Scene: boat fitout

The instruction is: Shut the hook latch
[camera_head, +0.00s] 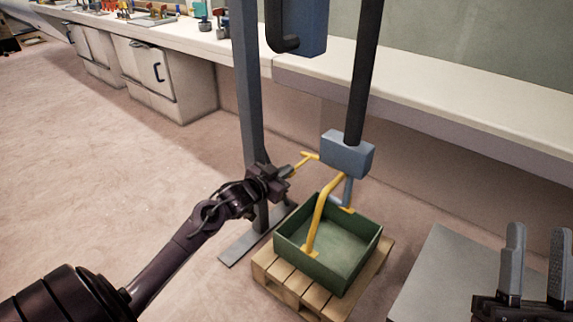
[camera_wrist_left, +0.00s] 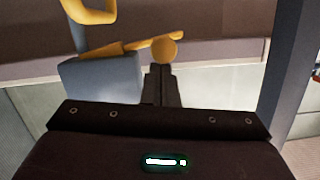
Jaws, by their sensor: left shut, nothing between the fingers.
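The latch has a blue-grey block (camera_head: 347,153) on a dark vertical post. A short yellow lever (camera_head: 305,160) sticks out of the block to the left. A yellow curved hook (camera_head: 322,205) runs from the block down to the green tray. My left gripper (camera_head: 287,171) is shut and empty, just left of the lever's end. In the left wrist view its closed fingers (camera_wrist_left: 160,85) are just below the lever's round yellow end (camera_wrist_left: 166,50); I cannot tell whether they touch. The block (camera_wrist_left: 100,78) is to their left. My right gripper (camera_head: 535,262) is open and empty at the lower right.
A green tray (camera_head: 290,255) sits on a wooden pallet (camera_head: 268,276) below the latch. A grey upright post (camera_head: 245,90) stands close behind my left gripper. A long white bench (camera_head: 430,85) runs along the back. The floor at left is clear.

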